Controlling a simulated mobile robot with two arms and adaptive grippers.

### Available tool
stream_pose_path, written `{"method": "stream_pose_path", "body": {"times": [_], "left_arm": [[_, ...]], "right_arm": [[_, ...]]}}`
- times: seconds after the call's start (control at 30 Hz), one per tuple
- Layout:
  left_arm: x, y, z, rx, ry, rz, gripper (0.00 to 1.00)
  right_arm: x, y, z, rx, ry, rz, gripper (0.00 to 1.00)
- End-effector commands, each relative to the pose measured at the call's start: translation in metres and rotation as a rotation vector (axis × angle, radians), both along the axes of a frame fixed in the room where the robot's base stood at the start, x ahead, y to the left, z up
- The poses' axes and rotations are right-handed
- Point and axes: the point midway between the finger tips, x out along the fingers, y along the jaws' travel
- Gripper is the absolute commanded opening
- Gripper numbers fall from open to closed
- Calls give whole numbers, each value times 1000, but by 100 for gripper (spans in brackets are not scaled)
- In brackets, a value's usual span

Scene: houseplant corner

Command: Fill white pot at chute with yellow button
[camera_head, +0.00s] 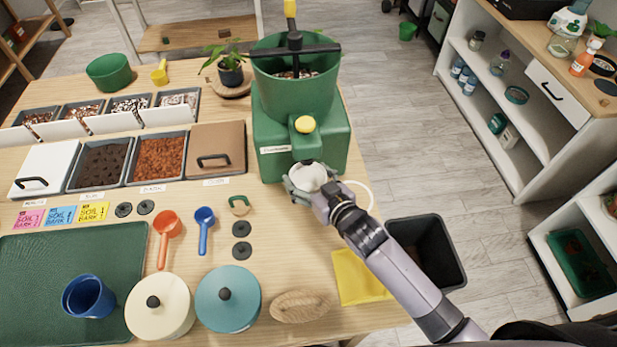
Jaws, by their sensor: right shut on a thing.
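The green dispenser (270,150) stands at the table's right side. It has a round hopper (297,97) on top, a yellow button (305,124) on its front, and a chute (305,148) below the button. The small white pot (307,176) is just below the chute, partly covered by my fingers. My right gripper (308,188) is shut on the white pot, with its arm coming from the lower right. I cannot tell whether the pot holds anything. My left gripper is not in view.
Orange (168,226) and blue (204,220) scoops, small dark discs and lidded cream (160,308) and teal (228,300) jars lie left of my right arm. A yellow cloth (358,277) lies near the right edge. A dark bin (452,262) stands beyond it.

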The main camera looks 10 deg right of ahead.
Motion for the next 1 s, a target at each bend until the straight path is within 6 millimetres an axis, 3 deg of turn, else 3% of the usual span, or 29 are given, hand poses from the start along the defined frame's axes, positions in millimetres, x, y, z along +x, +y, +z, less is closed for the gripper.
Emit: {"method": "stream_pose_path", "body": {"times": [1.0], "left_arm": [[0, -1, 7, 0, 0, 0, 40]], "right_arm": [[-1, 0, 1, 1, -1, 0, 43]]}}
